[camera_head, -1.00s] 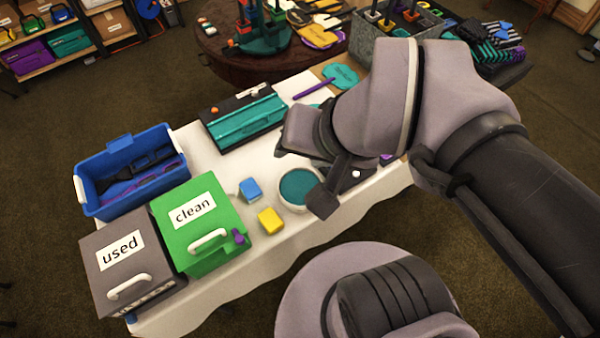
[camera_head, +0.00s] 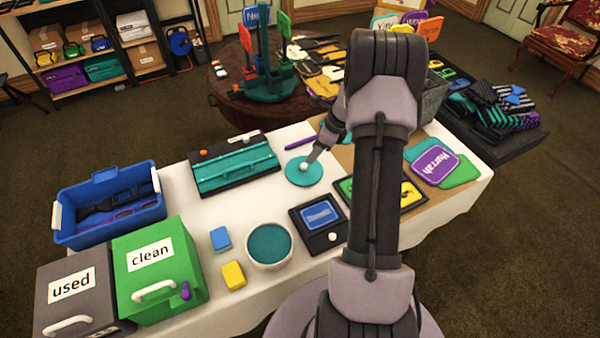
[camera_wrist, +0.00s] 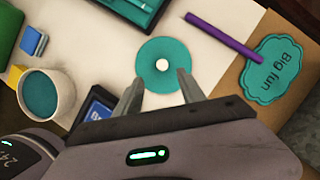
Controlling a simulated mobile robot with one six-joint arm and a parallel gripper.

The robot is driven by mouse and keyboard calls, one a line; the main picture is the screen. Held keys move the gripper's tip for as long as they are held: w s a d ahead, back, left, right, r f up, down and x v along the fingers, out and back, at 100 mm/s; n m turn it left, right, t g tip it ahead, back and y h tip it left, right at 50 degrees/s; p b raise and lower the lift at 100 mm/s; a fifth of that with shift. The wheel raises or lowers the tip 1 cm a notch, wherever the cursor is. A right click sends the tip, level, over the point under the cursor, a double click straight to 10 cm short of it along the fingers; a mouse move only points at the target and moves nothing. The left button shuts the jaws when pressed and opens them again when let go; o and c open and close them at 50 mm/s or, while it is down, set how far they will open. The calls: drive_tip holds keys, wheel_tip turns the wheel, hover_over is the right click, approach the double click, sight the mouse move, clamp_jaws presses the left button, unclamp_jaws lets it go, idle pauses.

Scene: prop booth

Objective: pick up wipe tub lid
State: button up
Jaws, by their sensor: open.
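The wipe tub lid is a flat teal disc (camera_head: 303,173) with a small white knob in its middle. It lies on the white table, and it also shows in the wrist view (camera_wrist: 164,76). My gripper (camera_wrist: 157,90) is open and empty, its two fingers apart on either side of the lid's near part in the wrist view. In the head view my gripper (camera_head: 313,157) is right by the knob. I cannot tell whether the fingers touch the lid. The white tub (camera_head: 269,246) with teal contents stands uncovered at the table's front.
A purple marker (camera_head: 301,142) lies just behind the lid. A teal case (camera_head: 236,166) is to its left, and a dark framed panel (camera_head: 320,222) is in front. Blue (camera_head: 221,238) and yellow (camera_head: 233,274) blocks sit left of the tub. Bare white cloth surrounds the lid.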

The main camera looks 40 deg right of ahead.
sight(304, 165)
drive_tip(key=b+x, duration=0.1)
drive_tip(key=x, duration=0.3)
drive_tip(key=b+x, duration=0.1)
drive_tip(key=x, duration=0.1)
drive_tip(key=b+x, duration=0.1)
drive_tip(key=x, duration=0.1)
drive_tip(key=shift+w+d+f+b, duration=0.15)
drive_tip(key=shift+f+b, duration=0.15)
drive_tip(key=shift+f, duration=0.15)
drive_tip(key=shift+r, duration=0.2)
drive_tip(key=shift+c, duration=0.7)
clamp_jaws()
